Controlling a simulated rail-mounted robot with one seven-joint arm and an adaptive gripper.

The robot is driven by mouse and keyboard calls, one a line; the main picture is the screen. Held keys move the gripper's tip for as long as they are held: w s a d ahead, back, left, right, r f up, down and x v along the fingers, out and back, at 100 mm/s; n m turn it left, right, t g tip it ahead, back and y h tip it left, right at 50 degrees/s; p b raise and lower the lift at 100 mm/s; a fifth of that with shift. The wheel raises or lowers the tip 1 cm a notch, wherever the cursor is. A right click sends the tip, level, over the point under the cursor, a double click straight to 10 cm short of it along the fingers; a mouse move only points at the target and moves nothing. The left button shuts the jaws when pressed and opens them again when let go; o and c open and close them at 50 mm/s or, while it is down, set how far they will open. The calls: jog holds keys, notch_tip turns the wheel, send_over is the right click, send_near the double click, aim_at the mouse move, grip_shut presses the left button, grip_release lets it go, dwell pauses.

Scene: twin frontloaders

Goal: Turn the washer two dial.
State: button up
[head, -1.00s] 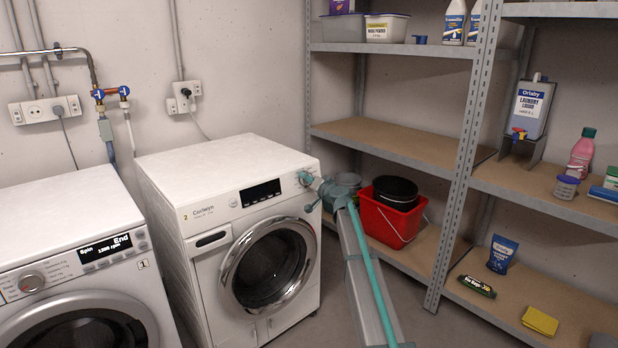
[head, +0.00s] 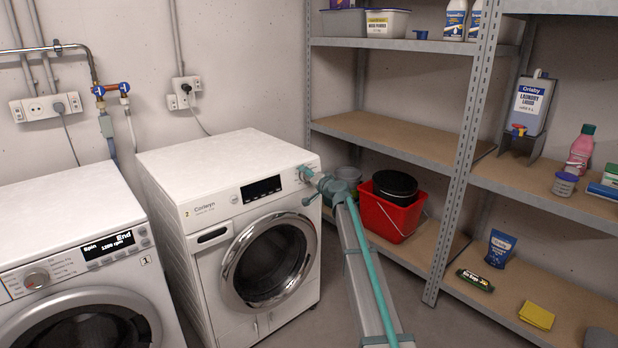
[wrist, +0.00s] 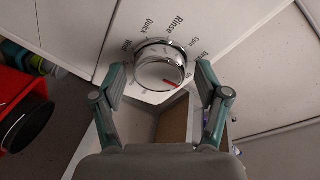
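Washer two (head: 215,170) is the white front-loader marked 2, with its round door shut and a dark display. Its dial (wrist: 158,66) shows in the wrist view as a silver knob with a red mark pointing to the lower right. Printed words such as Rinse, Quick and Spin ring it. My gripper (wrist: 160,70) has its two teal fingers spread, one on each side of the dial, with small gaps seeming to show between fingers and knob. In the head view my gripper (head: 307,174) is at the right end of the washer's panel and mostly hides the dial.
Another washer (head: 70,235) stands at the left, its display reading Spin and End. A metal shelf unit (head: 457,190) is close on the right. Bare floor shows below my arm.

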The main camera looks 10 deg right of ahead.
dwell(0.3)
jog(key=v, duration=1.2)
